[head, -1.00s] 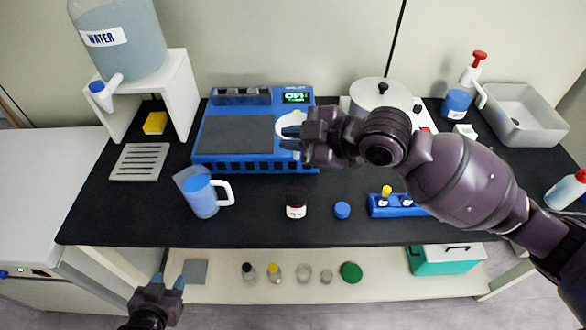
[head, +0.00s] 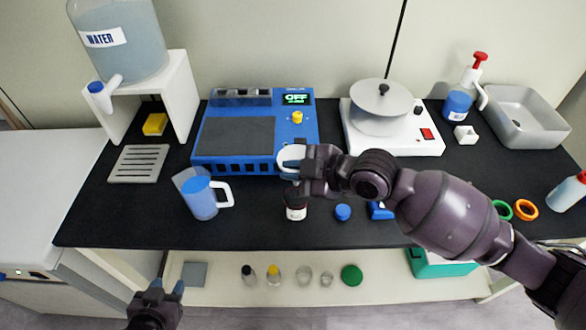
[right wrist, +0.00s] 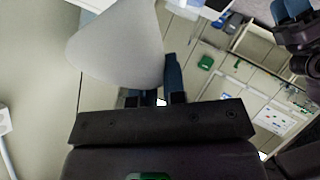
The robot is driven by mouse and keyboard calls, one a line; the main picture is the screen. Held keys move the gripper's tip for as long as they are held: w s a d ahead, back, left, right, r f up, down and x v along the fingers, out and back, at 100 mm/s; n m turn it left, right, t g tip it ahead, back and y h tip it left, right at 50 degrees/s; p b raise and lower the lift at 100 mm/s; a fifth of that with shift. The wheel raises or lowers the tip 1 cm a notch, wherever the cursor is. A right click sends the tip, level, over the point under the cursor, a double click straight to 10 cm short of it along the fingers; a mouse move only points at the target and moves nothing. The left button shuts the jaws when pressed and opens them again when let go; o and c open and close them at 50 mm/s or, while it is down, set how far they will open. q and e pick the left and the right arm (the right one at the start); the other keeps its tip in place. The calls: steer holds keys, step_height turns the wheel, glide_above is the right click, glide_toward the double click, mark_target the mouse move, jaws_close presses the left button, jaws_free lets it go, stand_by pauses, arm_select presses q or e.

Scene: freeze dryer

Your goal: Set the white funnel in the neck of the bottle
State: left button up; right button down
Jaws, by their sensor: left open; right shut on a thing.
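The white funnel (head: 291,155) is in my right gripper (head: 291,169), whose blue fingertips are shut on it. It fills the upper left of the right wrist view (right wrist: 118,45) as a pale cone. The bottle (head: 296,212), small and dark with a white label, stands on the black bench just below the funnel in the head view. Its neck is hidden behind my right gripper, so I cannot tell whether the funnel touches it. My left gripper (head: 168,290) is open and empty, low in front of the bench.
A blue cap (head: 343,212) lies right of the bottle, with a blue rack (head: 380,211) beyond it. A blue pitcher (head: 201,199) stands to the left. Behind are the blue machine (head: 215,163) and a white device with a round pot (head: 378,120).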

steer(key=shift+f, duration=0.1)
steer(key=c, duration=1.2)
jaws_free()
steer(key=shift+r, duration=0.2)
steer(key=v, duration=1.2)
steer(key=shift+f, duration=0.1)
